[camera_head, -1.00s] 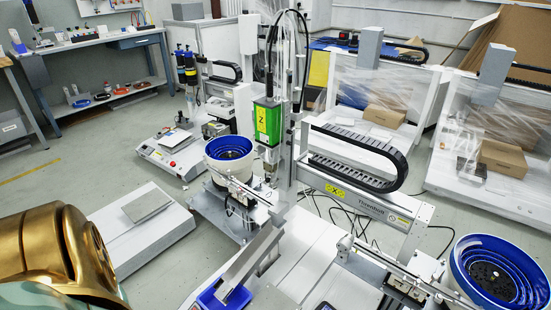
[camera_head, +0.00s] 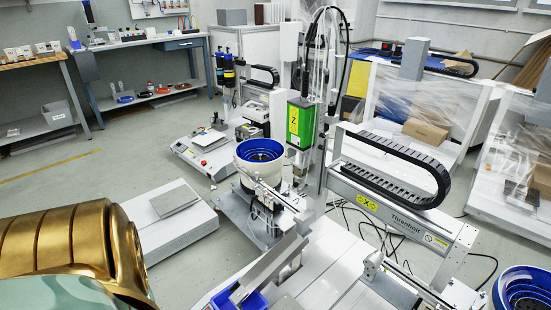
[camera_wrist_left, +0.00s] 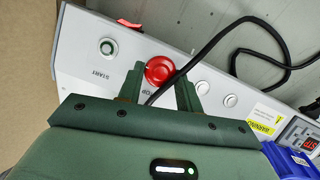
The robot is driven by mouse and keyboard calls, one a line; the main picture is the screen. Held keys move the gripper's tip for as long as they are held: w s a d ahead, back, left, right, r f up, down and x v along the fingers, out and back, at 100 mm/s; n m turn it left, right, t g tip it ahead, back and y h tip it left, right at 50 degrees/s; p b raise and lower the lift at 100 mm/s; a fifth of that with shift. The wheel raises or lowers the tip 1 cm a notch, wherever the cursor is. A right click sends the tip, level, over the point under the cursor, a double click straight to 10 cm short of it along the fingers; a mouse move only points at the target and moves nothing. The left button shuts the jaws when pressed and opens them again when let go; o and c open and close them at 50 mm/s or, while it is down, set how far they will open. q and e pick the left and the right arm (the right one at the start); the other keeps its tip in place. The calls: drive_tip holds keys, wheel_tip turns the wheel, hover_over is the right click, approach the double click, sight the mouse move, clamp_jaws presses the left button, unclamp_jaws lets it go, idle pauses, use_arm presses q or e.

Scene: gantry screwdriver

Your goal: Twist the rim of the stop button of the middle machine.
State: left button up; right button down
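The middle machine (camera_head: 392,208) with its green Z unit fills the centre of the head view; its front panel is out of sight there. In the left wrist view, its grey panel (camera_wrist_left: 80,62) carries a red round stop button (camera_wrist_left: 159,69), with the word STOP partly hidden. My left gripper (camera_wrist_left: 160,88) is open, with one dark green finger on each side of the button's lower part in the picture. I cannot tell whether either finger touches the rim. My left gripper is not seen in the head view. My right gripper is in neither view.
In the left wrist view, a START button (camera_wrist_left: 108,47) and a red switch (camera_wrist_left: 129,23) lie left of the stop button. Two pale round caps (camera_wrist_left: 202,87), a black cable (camera_wrist_left: 212,42) and a blue bin (camera_wrist_left: 289,162) lie to the right.

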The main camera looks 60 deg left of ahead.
use_arm(q)
drive_tip(key=shift+m, duration=0.3)
drive_tip(key=shift+d+m+y, duration=0.15)
drive_tip(key=shift+m+y, duration=0.25)
drive_tip(key=shift+m, duration=0.4)
drive_tip(key=shift+m+y+p, duration=0.3)
drive_tip(key=shift+m, duration=0.5)
drive_tip(key=shift+d+m+y, duration=0.15)
drive_tip(key=shift+m+y, duration=0.45)
drive_tip(key=shift+m, duration=0.9)
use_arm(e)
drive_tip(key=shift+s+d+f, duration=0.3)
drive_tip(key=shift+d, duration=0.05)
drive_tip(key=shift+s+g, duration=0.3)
